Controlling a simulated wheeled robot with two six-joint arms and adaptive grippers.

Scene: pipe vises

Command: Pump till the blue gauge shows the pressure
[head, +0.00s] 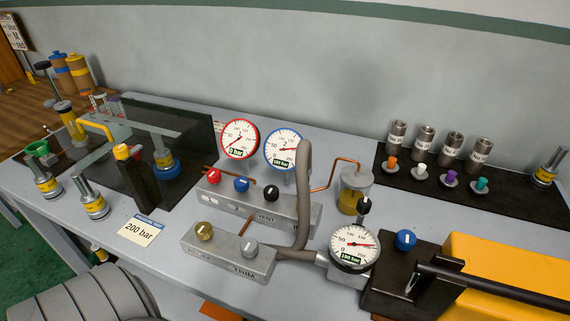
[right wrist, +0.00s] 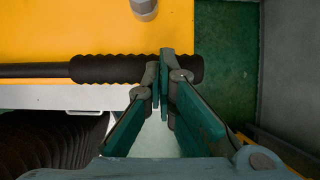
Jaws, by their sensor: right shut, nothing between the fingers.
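The blue-rimmed gauge (head: 284,149) stands at the back of the bench; its small readout looks like 190 bar. A card (head: 140,228) on the bench reads 200 bar. The pump gauge (head: 354,246) at the front also seems to read 190 bar. The pump's black lever (head: 490,287) runs to the right over the yellow pump body (head: 510,260). In the right wrist view, my right gripper (right wrist: 163,78) is shut and empty, its fingertips at the black ribbed lever grip (right wrist: 120,69) near its end; whether they touch it I cannot tell. My left gripper is not in view.
A red-rimmed gauge (head: 239,138) reads about 0 bar. A valve block (head: 260,205) with red, blue and black knobs and a TRIM block (head: 228,252) stand mid-bench. A grey hose (head: 303,195) arches between them. A blue knob (head: 405,240) sits beside the pump gauge.

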